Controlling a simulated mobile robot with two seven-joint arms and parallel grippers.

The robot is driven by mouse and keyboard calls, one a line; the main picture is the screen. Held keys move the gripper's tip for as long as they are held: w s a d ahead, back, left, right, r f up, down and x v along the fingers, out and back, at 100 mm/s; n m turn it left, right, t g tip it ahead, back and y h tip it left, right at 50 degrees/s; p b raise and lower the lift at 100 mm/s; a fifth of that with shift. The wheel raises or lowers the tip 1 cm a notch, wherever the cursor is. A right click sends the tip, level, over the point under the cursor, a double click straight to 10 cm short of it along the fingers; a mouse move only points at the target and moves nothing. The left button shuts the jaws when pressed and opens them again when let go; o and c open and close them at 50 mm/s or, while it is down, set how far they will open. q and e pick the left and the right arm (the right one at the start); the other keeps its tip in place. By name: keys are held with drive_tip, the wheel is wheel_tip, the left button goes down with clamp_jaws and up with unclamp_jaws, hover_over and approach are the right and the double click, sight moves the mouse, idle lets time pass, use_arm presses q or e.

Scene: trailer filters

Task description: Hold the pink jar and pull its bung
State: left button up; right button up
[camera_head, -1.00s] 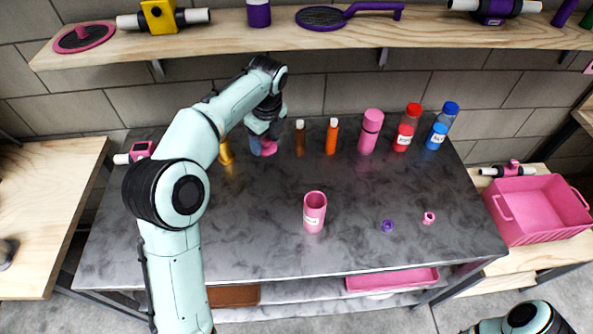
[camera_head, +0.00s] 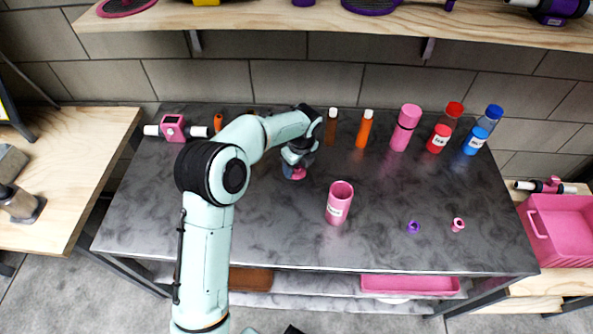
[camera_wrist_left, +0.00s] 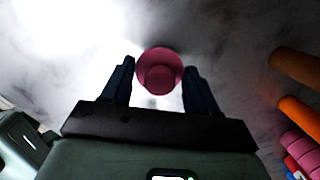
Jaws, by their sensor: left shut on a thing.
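My left gripper (camera_head: 296,165) points down over the left middle of the dark table and is shut on a short, round pink thing, which I take for the pink jar (camera_head: 298,174). In the left wrist view this pink jar (camera_wrist_left: 160,60) sits between the two dark blue fingers (camera_wrist_left: 160,84) and shows a smaller round pink part in front of a wider one, possibly its bung. Whether it touches the table is unclear. My right gripper is not in view.
An open, labelled pink cup (camera_head: 338,212) stands right of the gripper. A purple ring (camera_head: 413,227) and a pink ring (camera_head: 458,225) lie further right. An orange bottle (camera_head: 364,131), a pink bottle (camera_head: 404,131) and red and blue containers line the back. The front is clear.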

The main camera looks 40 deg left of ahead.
sight(300, 175)
use_arm(q)
drive_tip(key=shift+f, duration=1.2)
drive_tip(key=shift+f, duration=0.2)
drive_tip(key=o, duration=1.2)
drive_tip(key=shift+c, duration=0.2)
wheel_tip(300, 175, up, 12)
drive_tip(key=d+p, duration=0.1)
drive_tip(key=shift+s+d+r, duration=0.15)
drive_tip(key=shift+s+d, duration=0.05)
drive_tip(key=shift+d, duration=0.15)
